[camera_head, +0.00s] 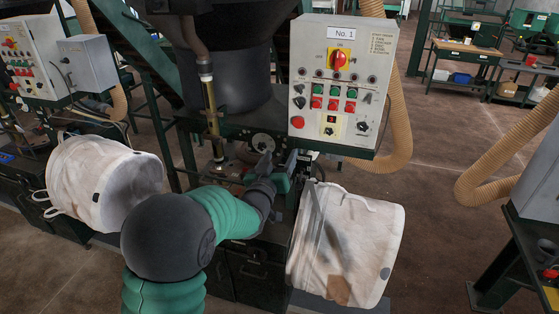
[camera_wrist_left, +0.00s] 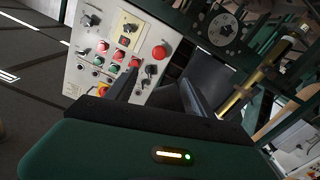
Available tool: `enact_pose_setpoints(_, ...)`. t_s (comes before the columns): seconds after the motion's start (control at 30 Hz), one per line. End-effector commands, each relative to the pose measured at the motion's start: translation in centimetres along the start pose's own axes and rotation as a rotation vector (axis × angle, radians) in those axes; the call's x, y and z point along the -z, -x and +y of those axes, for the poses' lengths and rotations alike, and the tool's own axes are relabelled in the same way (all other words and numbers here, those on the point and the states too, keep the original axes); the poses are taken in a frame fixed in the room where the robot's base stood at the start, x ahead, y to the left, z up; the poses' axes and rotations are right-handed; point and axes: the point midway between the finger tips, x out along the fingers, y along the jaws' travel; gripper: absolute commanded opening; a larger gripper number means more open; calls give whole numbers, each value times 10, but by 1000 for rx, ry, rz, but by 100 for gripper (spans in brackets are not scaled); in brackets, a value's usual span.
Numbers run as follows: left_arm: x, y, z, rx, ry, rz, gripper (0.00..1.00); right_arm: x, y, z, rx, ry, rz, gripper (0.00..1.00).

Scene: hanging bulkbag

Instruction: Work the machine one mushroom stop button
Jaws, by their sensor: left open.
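The machine one panel (camera_head: 340,85), labelled "No. 1", is a pale control box right of centre in the head view. The red mushroom stop button (camera_head: 297,122) is at its lower left corner. In the left wrist view the panel looks turned nearly upside down, and the red mushroom button (camera_wrist_left: 160,52) shows near its right edge. My left gripper (camera_head: 278,160) is open and empty, below and slightly left of the button, apart from it. In the wrist view the two dark fingers of the left gripper (camera_wrist_left: 162,82) point toward the panel's right part. My right gripper is not in view.
The panel also carries a red-yellow rotary switch (camera_head: 339,60), red and green buttons and black knobs. A white bulk bag (camera_head: 350,245) is below the panel, another (camera_head: 105,180) at left. A brass-coloured pipe (camera_head: 211,110) stands left of the gripper. A second panel (camera_head: 25,60) is far left.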

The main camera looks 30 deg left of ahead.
Motion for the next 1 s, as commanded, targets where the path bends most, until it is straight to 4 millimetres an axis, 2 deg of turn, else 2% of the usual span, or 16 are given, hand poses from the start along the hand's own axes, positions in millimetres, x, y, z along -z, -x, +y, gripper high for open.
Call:
enact_pose_setpoints(0.13, -1, 9, 0, 0, 0, 1, 61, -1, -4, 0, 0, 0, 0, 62)
enact_pose_setpoints(0.23, -4, 29, -1, 0, 0, 0, 61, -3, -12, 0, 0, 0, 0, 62)
enact_pose_setpoints(0.6, -4, 140, -1, 0, 1, 1, 61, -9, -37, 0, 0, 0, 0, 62)
enact_pose_setpoints(0.7, -12, 147, -3, -3, 1, 7, 61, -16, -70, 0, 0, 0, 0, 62)
enact_pose_setpoints(0.8, -10, 155, -2, -3, 0, 3, 61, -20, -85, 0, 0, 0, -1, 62)
enact_pose_setpoints(1.0, -5, 164, -1, 0, 0, -2, 61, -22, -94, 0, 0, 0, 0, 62)
